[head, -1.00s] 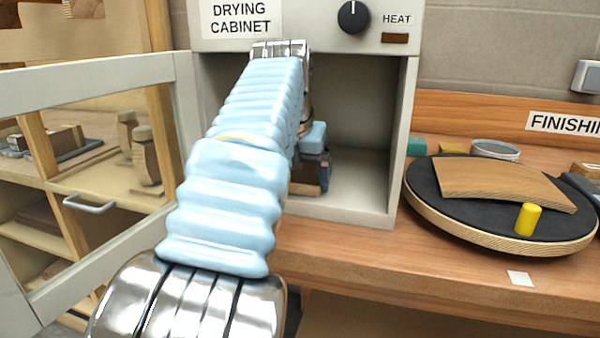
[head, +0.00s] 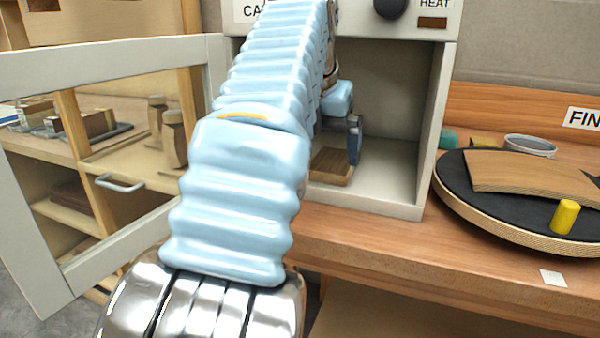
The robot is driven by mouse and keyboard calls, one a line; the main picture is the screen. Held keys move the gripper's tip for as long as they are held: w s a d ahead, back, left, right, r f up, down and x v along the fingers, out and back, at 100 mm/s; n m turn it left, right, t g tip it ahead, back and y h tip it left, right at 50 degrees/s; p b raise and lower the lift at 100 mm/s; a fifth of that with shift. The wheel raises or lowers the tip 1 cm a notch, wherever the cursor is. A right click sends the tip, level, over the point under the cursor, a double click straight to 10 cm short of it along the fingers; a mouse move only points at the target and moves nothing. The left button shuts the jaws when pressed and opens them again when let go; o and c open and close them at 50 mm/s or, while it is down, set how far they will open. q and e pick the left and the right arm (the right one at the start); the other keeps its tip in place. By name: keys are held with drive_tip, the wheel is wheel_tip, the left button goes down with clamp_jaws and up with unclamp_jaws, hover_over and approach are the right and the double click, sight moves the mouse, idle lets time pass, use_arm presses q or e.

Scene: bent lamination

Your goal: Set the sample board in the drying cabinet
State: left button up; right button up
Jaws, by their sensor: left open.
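The drying cabinet (head: 437,130) stands open-fronted at the centre, its glazed door (head: 125,250) swung out to the left. A small brown wooden board (head: 331,166), which looks like the sample board, lies on the cabinet floor, its left part hidden behind my left arm. My left gripper (head: 349,158) is inside the cabinet, open, at the board's right side; one dark finger shows clearly and the other is mostly hidden. I cannot tell whether the finger touches the board. My right gripper is out of view.
To the right, a round black-topped turntable (head: 456,190) bears a curved wooden lamination (head: 530,176) and a yellow cylinder (head: 565,217). A teal block (head: 449,139) and a round dish (head: 530,146) stand behind it. The cabinet floor right of the gripper is clear.

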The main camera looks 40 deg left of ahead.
use_arm(q)
drive_tip(key=s+d+b, duration=0.1)
drive_tip(key=s+d, duration=0.1)
drive_tip(key=s, duration=0.7)
drive_tip(key=shift+s+d+b, duration=0.15)
drive_tip(key=shift+s+b, duration=0.1)
drive_tip(key=shift+b, duration=0.05)
